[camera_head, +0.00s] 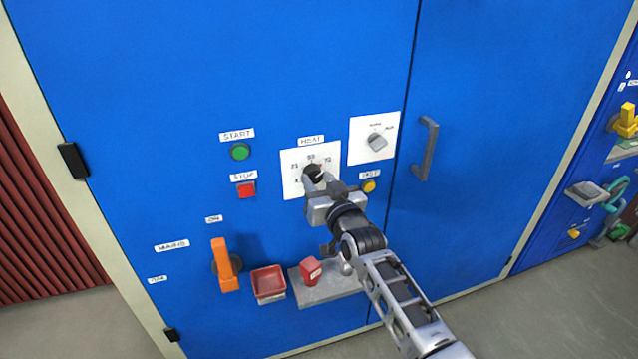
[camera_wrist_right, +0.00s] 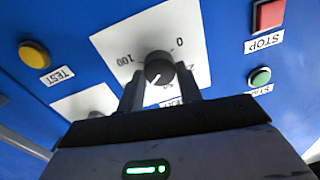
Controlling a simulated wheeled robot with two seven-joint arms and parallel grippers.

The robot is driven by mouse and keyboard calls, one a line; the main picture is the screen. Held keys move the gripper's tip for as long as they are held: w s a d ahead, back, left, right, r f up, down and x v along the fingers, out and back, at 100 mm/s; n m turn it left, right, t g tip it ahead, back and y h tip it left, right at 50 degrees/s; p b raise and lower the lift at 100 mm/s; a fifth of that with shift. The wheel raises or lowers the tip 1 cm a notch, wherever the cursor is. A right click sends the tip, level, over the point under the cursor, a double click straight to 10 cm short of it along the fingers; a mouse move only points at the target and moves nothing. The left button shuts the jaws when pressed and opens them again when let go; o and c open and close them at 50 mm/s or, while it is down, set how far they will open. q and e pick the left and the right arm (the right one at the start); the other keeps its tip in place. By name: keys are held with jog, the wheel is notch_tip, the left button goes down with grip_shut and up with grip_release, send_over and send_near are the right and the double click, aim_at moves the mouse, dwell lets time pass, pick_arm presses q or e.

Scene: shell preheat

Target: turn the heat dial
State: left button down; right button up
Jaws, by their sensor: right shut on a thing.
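The heat dial (camera_head: 313,171) is a dark round knob on a white scale plate (camera_head: 291,186) under the label HEAT, on the blue cabinet front. My right gripper (camera_head: 316,178) is at the dial and covers part of it. In the right wrist view the black dial (camera_wrist_right: 158,68) with a white pointer line sits between the two fingertips (camera_wrist_right: 158,82), and the gripper is shut on it. The numbers 0 and 100 show on the plate there. Part of the scale is hidden by the gripper. My left gripper is not in view.
Near the dial are a green START button (camera_head: 239,151), a red STOP button (camera_head: 247,190), a yellow button (camera_head: 368,186) and a grey selector knob (camera_head: 377,141). Below are an orange handle (camera_head: 226,265), a red tray (camera_head: 268,283) and a shelf (camera_head: 330,288) with a red object. A door handle (camera_head: 427,148) stands out at right.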

jog(key=shift+m, duration=0.4)
jog(key=o, duration=1)
jog(key=v, duration=1.6)
jog(key=shift+f, duration=0.1)
jog(key=shift+a, duration=0.1)
jog(key=s+d+f+g+h, duration=0.1)
jog(key=s+d+f+g, duration=0.1)
jog(key=s+f, duration=0.4)
jog(key=s+d+f+g+h, duration=0.1)
jog(key=s+d+f+g, duration=0.1)
jog(key=s+f, duration=0.3)
jog(key=s+d+f+g+h, duration=0.1)
jog(key=s+d+f, duration=0.3)
jog(key=s, duration=0.5)
jog(key=shift+s+d+f+g+h, duration=0.1)
jog(key=shift+f+g+h, duration=0.2)
jog(key=shift+f, duration=0.35)
jog(key=shift+s+d+f+g+h, duration=0.15)
jog(key=shift+f+g, duration=0.25)
jog(key=shift+f, duration=0.3)
